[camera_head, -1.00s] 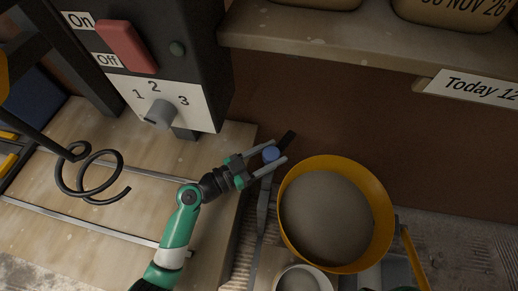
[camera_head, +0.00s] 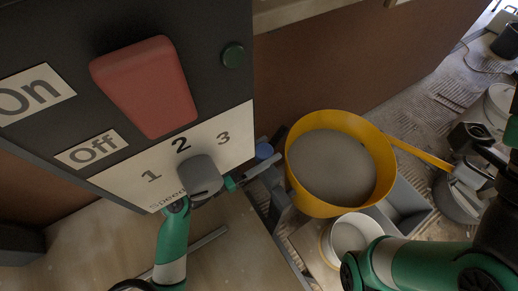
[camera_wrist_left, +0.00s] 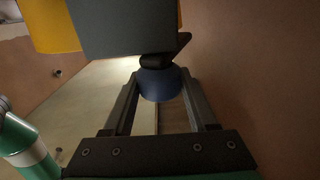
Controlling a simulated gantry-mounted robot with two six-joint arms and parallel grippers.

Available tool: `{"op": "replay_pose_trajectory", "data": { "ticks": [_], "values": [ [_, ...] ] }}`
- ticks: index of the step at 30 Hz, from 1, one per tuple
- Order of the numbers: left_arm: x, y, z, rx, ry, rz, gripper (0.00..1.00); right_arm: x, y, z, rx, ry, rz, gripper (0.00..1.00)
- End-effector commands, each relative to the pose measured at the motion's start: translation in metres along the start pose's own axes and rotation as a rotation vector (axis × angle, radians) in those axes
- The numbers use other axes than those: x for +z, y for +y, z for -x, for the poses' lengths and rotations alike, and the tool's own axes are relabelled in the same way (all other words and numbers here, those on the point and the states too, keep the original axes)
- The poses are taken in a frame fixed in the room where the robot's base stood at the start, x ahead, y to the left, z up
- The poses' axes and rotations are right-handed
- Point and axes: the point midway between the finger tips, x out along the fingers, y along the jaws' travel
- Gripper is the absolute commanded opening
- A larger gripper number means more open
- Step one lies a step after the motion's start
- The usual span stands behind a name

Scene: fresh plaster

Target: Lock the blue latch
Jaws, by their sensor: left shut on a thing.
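The blue latch (camera_head: 264,151) is a small round blue knob beside the yellow bucket, past the right edge of the dark control box. My left gripper (camera_head: 268,164) reaches it from behind the grey speed knob, which hides part of the hand. In the left wrist view the blue latch (camera_wrist_left: 160,84) sits between the two fingers of my left gripper (camera_wrist_left: 160,76), with a black lever piece just above it. The fingers are shut on it.
The control box (camera_head: 225,95) carries a red switch (camera_head: 148,85) and the speed knob (camera_head: 200,176). The yellow bucket (camera_head: 318,205) holds grey plaster. A white pot (camera_head: 352,234) and a grey tray (camera_head: 410,205) stand nearby. A wooden board (camera_head: 225,258) lies below.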

Motion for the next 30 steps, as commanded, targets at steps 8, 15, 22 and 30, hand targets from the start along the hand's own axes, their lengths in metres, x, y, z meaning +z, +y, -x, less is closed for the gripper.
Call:
{"op": "replay_pose_trajectory", "data": {
  "ticks": [8, 15, 22, 30],
  "values": [
    [-0.0010, -0.0006, -0.0016, 0.005, 0.002, -0.001, 0.00, -0.0009, 0.0002, -0.0009, 0.000, 0.000, 0.000, 0.50],
    [-0.0008, -0.0005, -0.0016, 0.005, 0.002, -0.001, 0.60, -0.0008, 0.0002, -0.0009, 0.000, 0.000, 0.000, 0.50],
    [-0.0005, -0.0004, -0.0016, 0.005, 0.002, -0.001, 0.89, -0.0008, 0.0001, -0.0008, 0.000, 0.000, 0.000, 0.50],
    [-0.0002, -0.0003, -0.0016, 0.005, 0.001, -0.001, 0.89, -0.0008, 0.0000, -0.0008, 0.000, 0.000, 0.000, 0.50]
  ]
}}
